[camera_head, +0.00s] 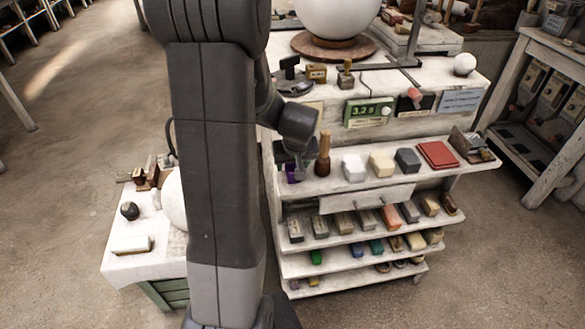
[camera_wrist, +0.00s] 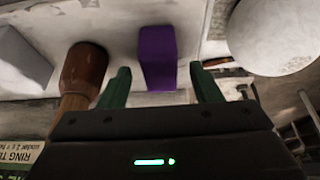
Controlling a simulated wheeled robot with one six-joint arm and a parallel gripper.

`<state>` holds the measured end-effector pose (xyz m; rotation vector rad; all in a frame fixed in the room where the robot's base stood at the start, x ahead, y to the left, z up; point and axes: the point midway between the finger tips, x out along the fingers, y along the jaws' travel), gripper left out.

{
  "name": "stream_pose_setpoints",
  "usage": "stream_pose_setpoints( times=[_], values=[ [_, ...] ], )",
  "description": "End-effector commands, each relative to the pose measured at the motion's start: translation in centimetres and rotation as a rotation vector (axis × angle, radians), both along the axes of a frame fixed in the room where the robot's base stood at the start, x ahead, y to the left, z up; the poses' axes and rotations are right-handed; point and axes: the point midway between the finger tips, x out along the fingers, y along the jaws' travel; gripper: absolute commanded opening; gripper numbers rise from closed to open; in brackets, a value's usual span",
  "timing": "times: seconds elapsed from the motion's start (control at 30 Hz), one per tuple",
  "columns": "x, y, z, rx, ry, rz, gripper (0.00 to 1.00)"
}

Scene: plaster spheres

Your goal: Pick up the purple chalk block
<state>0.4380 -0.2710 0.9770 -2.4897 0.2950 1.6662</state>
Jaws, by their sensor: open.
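The purple chalk block (camera_wrist: 157,58) stands on the white shelf between my two fingers in the wrist view, near their tips. In the head view the purple block (camera_head: 292,174) is a small patch at the left end of the upper shelf, mostly hidden by my gripper and arm. My gripper (camera_wrist: 162,84) is open, with a green finger on either side of the block and a gap on both sides. In the head view my gripper (camera_head: 296,160) is just above the block.
A wooden-handled tool (camera_head: 323,154) stands close beside the block; its brown wood (camera_wrist: 84,70) is near my left finger in the wrist view. A white sphere (camera_wrist: 275,35) is at right.

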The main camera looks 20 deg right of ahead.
Motion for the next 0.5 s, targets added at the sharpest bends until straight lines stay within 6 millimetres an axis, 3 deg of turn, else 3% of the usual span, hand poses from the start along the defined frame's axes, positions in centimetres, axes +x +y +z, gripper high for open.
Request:
stream_pose_setpoints(
  times=[0.2, 0.5],
  values=[
    [0.7, -0.1, -1.6, 0.000, 0.001, 0.000, 0.58],
    [0.7, -0.2, -1.8, -0.001, 0.000, 0.000, 0.56]
  ],
)
